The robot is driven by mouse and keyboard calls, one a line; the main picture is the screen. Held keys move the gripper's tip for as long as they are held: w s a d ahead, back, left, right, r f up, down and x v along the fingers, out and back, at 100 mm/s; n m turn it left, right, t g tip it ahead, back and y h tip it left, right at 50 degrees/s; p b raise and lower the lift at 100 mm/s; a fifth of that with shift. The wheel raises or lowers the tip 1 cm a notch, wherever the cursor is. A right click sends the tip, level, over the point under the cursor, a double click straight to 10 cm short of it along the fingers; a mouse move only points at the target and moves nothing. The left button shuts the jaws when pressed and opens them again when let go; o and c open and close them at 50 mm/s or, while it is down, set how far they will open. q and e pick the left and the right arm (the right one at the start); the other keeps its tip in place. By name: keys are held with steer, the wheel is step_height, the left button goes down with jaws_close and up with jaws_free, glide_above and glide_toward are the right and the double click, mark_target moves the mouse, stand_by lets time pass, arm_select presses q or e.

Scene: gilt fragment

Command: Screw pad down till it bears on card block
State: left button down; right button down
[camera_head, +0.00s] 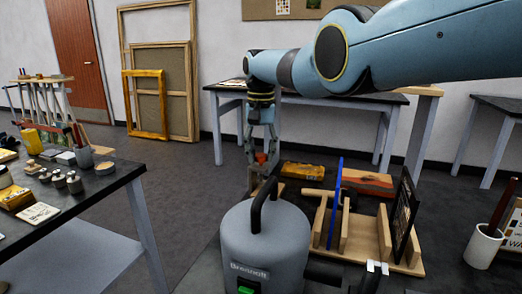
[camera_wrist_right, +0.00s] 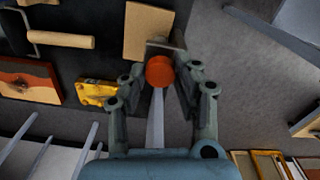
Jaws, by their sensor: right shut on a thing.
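My right gripper (camera_head: 262,148) points down in the head view, its fingers shut on an orange knob (camera_head: 261,158). In the right wrist view the fingertips (camera_wrist_right: 160,76) sit on either side of the round orange knob (camera_wrist_right: 159,71). A grey metal clamp part (camera_wrist_right: 168,45) shows just beyond the knob, and a grey upright (camera_head: 251,178) stands under the gripper in the head view. A flat tan piece (camera_wrist_right: 148,28) lies beside the clamp; I cannot tell whether it is the card block. The pad and its contact are hidden. My left gripper is out of view.
A cluttered table (camera_head: 85,205) is at left; a white pot (camera_head: 483,246) is at right.

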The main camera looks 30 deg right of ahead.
steer(key=m, duration=0.3)
steer(key=shift+m, duration=0.4)
steer(key=m, duration=0.3)
steer(key=shift+m, duration=0.3)
steer(key=m, duration=1.3)
steer(key=shift+m, duration=0.3)
steer(key=m, duration=0.6)
steer(key=shift+r+m, duration=0.1)
steer(key=shift+m, duration=0.2)
steer(key=shift+m, duration=0.3)
steer(key=c, duration=1)
jaws_free()
